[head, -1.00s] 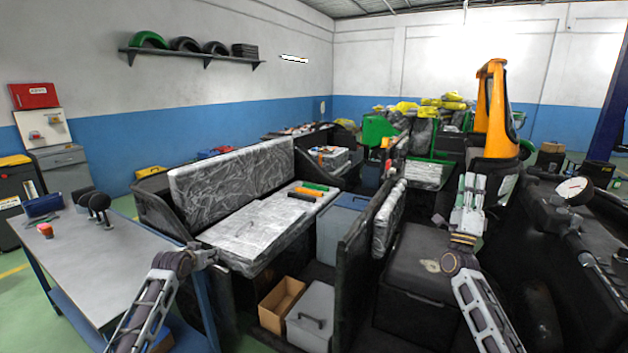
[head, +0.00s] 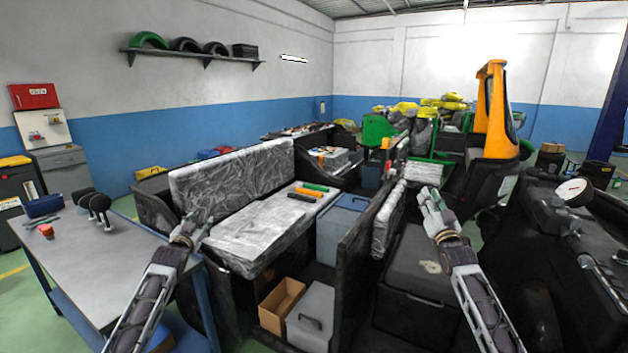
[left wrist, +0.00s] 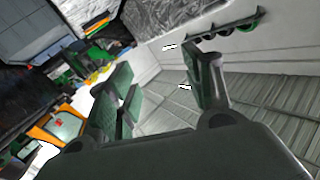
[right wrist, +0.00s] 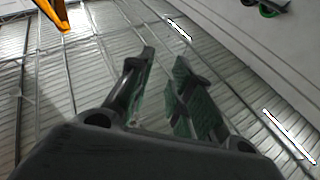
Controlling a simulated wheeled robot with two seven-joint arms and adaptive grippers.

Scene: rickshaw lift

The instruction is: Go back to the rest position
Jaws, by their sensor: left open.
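My left gripper (head: 203,222) is raised in front of the plastic-wrapped seat at the left. In the left wrist view its fingers (left wrist: 163,88) are spread apart with nothing between them. My right gripper (head: 428,200) is raised above the dark box-like seat at the centre right and points up. In the right wrist view its fingers (right wrist: 166,66) stand a small gap apart, empty. Both wrist cameras look up toward the ceiling and walls.
A grey workbench (head: 110,262) with several small tools stands at the left. The wrapped seat (head: 250,235), a dark partition (head: 352,270) and a cardboard box (head: 281,303) lie between and ahead of my arms. A dark vehicle body (head: 580,270) stands at the right.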

